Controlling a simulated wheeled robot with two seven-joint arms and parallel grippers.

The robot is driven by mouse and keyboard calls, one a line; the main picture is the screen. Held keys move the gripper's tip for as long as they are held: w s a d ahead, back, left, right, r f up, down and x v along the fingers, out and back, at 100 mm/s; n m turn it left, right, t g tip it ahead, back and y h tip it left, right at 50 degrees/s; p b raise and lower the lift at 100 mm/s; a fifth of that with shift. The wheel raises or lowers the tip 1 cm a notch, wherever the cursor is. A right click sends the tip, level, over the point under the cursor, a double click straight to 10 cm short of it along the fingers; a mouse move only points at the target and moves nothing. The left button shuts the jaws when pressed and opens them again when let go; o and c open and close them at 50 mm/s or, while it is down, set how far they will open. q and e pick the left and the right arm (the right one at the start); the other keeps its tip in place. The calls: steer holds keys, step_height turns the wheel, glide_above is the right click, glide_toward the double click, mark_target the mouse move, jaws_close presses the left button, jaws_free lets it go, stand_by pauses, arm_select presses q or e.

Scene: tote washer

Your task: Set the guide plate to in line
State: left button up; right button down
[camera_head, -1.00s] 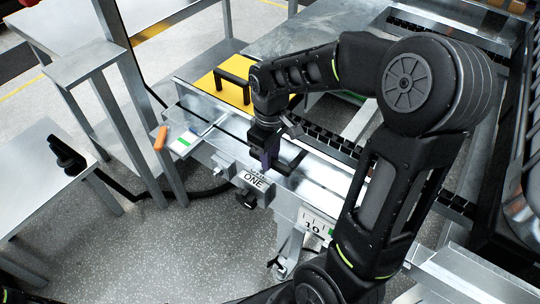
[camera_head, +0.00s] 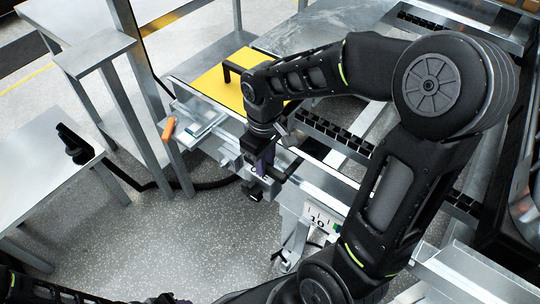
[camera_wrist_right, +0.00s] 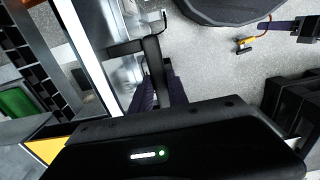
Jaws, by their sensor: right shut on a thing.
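My right gripper (camera_head: 266,165) is over the front edge of the metal bench, near its middle. In the right wrist view, its purple fingertips (camera_wrist_right: 160,92) are shut on a black handle (camera_wrist_right: 125,48). The handle also shows beside the fingers in the head view (camera_head: 287,168). A long metal plate (camera_head: 335,185) runs along the bench there; the arm and gripper cover part of it. I cannot tell for certain that this is the guide plate, or how it is set. My left gripper does not show.
A yellow plate with a black handle (camera_head: 217,82) lies at the bench's far end. An orange grip (camera_head: 168,128) stands by the bench's left corner. A scale label with "10" (camera_head: 318,218) is on the front. A small side table (camera_head: 40,165) stands left. Open floor lies in front.

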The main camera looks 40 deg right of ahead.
steer(key=c, duration=1.3)
jaws_free()
step_height(320, 180, up, 8)
steer(key=shift+f+p, duration=0.1)
steer(key=shift+p, duration=0.85)
